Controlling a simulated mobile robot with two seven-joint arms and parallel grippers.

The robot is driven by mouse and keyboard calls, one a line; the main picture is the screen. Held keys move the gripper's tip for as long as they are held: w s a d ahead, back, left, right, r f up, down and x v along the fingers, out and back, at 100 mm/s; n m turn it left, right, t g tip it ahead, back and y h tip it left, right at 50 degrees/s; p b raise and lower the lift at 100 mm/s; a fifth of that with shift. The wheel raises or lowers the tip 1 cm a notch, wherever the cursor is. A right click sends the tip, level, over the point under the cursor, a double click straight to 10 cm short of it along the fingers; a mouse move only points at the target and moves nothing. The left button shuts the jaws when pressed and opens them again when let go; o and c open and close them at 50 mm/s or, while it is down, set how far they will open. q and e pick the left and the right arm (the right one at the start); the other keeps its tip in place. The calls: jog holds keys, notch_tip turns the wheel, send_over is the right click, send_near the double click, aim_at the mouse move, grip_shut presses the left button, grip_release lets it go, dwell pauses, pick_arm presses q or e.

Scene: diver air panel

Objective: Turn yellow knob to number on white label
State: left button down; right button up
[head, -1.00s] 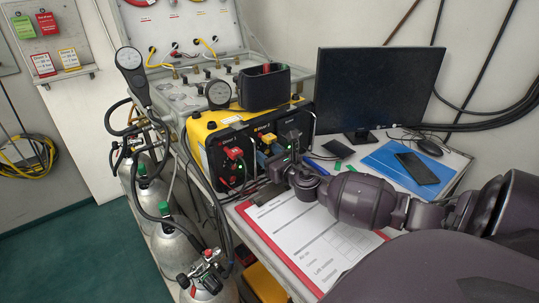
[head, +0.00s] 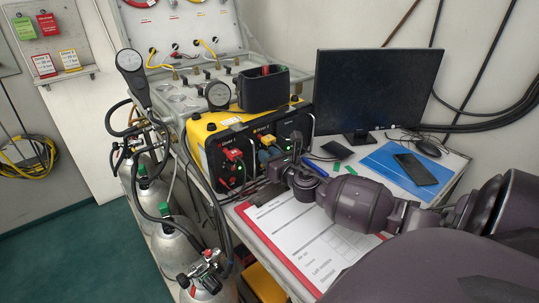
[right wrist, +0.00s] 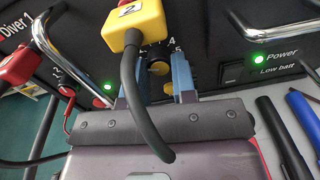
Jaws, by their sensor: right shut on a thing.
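The yellow knob (right wrist: 158,68) sits low on the black front panel, with printed numbers around it; 4 and 5 can be read. My right gripper (right wrist: 158,78) has its blue fingers on either side of the knob and is shut on it. The knob's pointer is hard to make out. A yellow plug (right wrist: 136,32) above it carries a white label (right wrist: 127,10) reading 2. Its black cable hangs in front of the gripper. In the head view my right gripper (head: 273,168) is at the yellow-cased unit (head: 212,128), hiding the knob. My left gripper is out of view.
A red plug (right wrist: 18,62) and chrome handle bars (right wrist: 62,50) flank the knob. A green power light (right wrist: 258,58) glows at right. Pens (right wrist: 303,118) lie beside the gripper. A clipboard (head: 300,232), monitor (head: 375,90) and phone (head: 415,168) are on the table.

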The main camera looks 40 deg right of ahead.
jog(key=m+p, duration=0.1)
jog(key=m, duration=0.2)
jog(key=shift+r+m, duration=0.15)
jog(key=shift+m, duration=0.15)
jog(key=m+p, duration=0.1)
jog(key=m, duration=0.1)
jog(key=shift+m, duration=0.4)
jog(key=shift+m+p, duration=0.35)
jog(key=shift+m, duration=0.35)
jog(key=shift+m+p, duration=0.5)
jog(key=shift+m, duration=0.9)
jog(key=o, duration=0.9)
jog(key=shift+s, duration=0.1)
